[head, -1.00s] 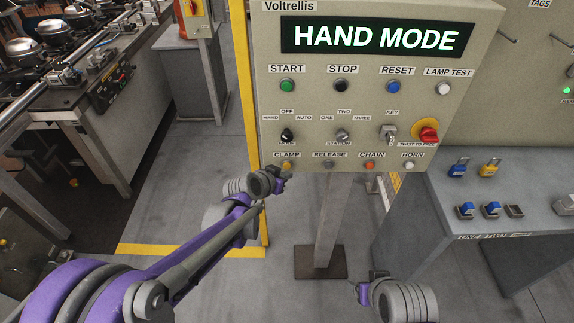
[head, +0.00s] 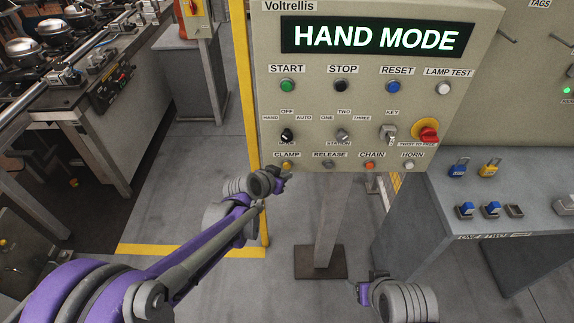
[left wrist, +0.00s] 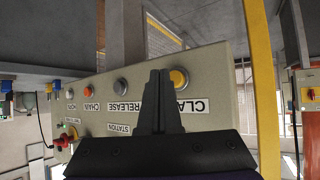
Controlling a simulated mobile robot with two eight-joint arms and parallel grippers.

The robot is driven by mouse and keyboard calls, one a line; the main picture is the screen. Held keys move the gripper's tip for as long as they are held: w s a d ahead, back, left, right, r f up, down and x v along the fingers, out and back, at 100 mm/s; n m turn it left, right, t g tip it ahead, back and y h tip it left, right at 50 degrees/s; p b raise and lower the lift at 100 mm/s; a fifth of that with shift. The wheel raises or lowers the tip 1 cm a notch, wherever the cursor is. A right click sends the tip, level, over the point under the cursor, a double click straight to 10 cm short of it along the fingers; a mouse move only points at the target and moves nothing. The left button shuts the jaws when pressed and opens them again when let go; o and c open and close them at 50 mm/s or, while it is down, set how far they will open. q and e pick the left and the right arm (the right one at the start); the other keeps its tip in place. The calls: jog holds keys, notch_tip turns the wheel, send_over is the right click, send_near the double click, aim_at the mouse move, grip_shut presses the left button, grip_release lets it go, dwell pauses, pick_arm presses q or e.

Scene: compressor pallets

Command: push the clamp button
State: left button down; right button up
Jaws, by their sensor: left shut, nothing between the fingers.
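The yellow clamp button (head: 286,165) is at the lower left of the control panel (head: 460,95), under the CLAMP label. My left gripper (head: 284,177) is at the panel's lower edge, just below and partly over the button. In the left wrist view its fingers (left wrist: 160,73) are shut and empty, and the yellow clamp button (left wrist: 179,78) shows right beside the fingertips. I cannot tell whether they touch it. My right gripper (head: 364,290) is low, right of the panel's post, and its fingers are too unclear to read.
The release button (head: 328,165), orange chain button (head: 369,165) and white horn button (head: 408,165) sit in the same row. A red emergency stop (head: 428,134) sticks out at right. A grey bench (head: 430,215) with padlocks stands at the right.

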dwell(0.4)
pick_arm(q)
jog(key=shift+w, duration=0.45)
jog(key=shift+w, duration=0.5)
dwell(0.6)
jog(key=shift+s, duration=4)
